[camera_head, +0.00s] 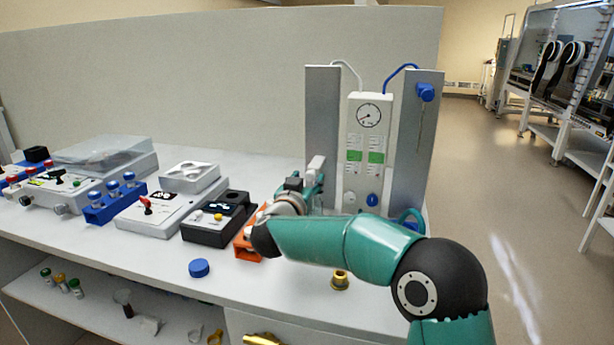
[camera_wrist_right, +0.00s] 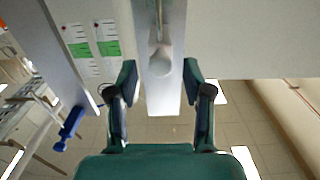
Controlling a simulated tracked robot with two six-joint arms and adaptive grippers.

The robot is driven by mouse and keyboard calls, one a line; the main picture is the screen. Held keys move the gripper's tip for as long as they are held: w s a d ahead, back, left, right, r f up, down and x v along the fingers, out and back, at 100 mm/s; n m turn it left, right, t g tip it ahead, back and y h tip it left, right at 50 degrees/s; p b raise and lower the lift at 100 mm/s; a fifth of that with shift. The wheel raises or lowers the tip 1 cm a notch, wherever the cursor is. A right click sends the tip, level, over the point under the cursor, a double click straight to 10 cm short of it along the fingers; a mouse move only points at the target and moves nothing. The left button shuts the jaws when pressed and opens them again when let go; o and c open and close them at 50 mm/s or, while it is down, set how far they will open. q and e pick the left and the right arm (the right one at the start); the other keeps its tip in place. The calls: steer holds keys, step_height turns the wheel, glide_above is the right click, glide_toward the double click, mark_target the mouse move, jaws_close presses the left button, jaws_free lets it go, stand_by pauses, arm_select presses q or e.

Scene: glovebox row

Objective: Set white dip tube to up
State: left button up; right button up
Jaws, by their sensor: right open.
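The white dip tube shows in the right wrist view as a pale rounded head (camera_wrist_right: 160,62) with a thin tube, in front of a light grey column (camera_wrist_right: 163,103). My right gripper (camera_wrist_right: 160,85) is open, its fingers apart on either side of the head, with clear gaps. In the head view, my right gripper (camera_head: 308,183) is low in front of the left grey column (camera_head: 322,105), where a pale block (camera_head: 316,163) shows; the tube below is hidden. The blue dip tube (camera_head: 425,92) sits high on the right column (camera_head: 417,150). My left gripper is out of view.
A gauge panel (camera_head: 369,118) stands between the columns, with a white knob (camera_head: 349,198) and a blue knob (camera_head: 372,200). A black box (camera_head: 214,222), an orange holder (camera_head: 245,247), a blue cap (camera_head: 199,268) and a brass fitting (camera_head: 340,281) are near my right arm.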

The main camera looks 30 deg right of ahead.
steer(key=shift+x, duration=1.4)
jaws_close()
